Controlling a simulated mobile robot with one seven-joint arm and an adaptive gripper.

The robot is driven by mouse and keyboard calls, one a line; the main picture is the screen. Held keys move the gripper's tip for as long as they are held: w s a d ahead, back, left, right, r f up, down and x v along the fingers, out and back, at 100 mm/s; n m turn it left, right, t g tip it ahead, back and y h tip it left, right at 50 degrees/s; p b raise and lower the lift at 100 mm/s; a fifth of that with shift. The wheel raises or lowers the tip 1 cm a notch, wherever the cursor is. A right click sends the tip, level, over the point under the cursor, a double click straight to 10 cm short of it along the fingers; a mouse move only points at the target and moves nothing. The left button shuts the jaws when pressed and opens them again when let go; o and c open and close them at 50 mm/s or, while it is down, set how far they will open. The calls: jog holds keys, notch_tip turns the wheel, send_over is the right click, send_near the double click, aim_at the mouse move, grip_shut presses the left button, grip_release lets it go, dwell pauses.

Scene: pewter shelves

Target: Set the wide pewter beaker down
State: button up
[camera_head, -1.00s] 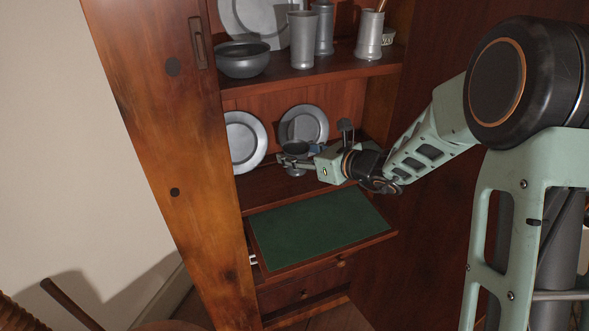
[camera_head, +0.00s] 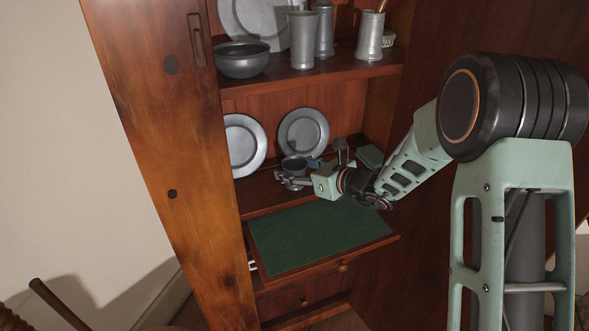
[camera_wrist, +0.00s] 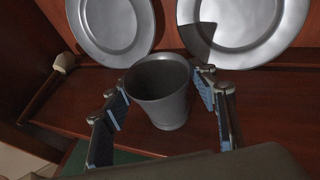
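The wide pewter beaker (camera_wrist: 160,100), dark grey and open-topped, is upright between the two fingers of my gripper (camera_wrist: 162,84) in the wrist view.
Two pewter plates (camera_head: 243,145) (camera_head: 303,132) lean against the back panel behind the beaker. A green-topped pull-out board (camera_head: 320,235) juts out below. The upper shelf (camera_head: 310,76) holds a bowl and cups.

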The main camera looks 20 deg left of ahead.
jog(key=shift+o, duration=1)
jog(key=shift+r, duration=0.15)
jog(key=shift+s+d+r+p, duration=0.1)
jog(key=shift+d+r+p, duration=0.1)
jog(key=shift+d+p, duration=0.1)
jog(key=p+v, duration=0.2)
jog(key=v, duration=0.9)
jog(key=shift+d, duration=0.2)
jog(key=shift+s, duration=0.15)
